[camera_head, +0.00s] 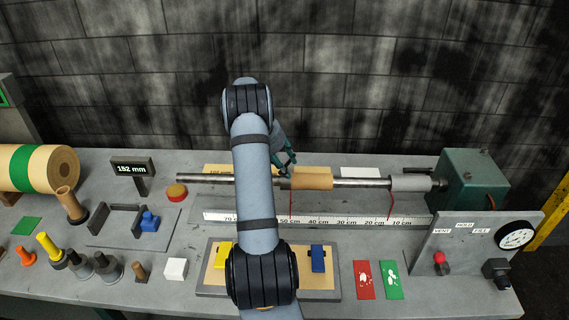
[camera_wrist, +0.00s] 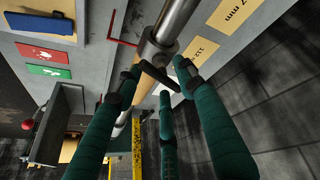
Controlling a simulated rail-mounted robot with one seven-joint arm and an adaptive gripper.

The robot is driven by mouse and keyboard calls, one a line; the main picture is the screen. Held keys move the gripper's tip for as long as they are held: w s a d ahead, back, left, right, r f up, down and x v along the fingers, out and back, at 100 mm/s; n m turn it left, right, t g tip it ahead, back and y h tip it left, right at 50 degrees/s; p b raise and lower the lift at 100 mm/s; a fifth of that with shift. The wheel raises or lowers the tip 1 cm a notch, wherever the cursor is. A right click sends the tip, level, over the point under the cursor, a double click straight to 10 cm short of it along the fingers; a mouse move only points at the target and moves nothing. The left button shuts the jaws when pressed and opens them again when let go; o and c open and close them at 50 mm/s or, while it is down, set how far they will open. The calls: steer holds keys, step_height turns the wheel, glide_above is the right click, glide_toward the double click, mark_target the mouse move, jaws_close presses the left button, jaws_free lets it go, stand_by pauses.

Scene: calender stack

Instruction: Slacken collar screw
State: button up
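A metal collar (camera_wrist: 157,50) sits around the steel shaft (camera_wrist: 178,18) in the wrist view. A black bar (camera_wrist: 160,77), which looks like the handle of the collar screw, sticks out from the collar toward my gripper (camera_wrist: 160,80). My gripper's green-sleeved, dark-tipped fingers are spread apart around this bar. Whether any fingertip touches it is unclear. In the head view my gripper (camera_head: 287,162) is at the shaft (camera_head: 215,181), just left of the tan roll (camera_head: 312,178). The collar is not clearly visible there behind my fingers.
A scale (camera_head: 345,222) runs in front of the shaft. A green drive housing (camera_head: 470,180) and valve panel (camera_head: 465,245) stand at the right. Red (camera_head: 364,280) and green (camera_head: 390,280) cards lie in front. A display (camera_head: 132,169) reads 152 mm. Several plugs stand at the left.

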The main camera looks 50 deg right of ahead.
steer(key=shift+c, duration=0.6)
steer(key=c, duration=0.8)
jaws_close()
steer(key=shift+b, duration=0.4)
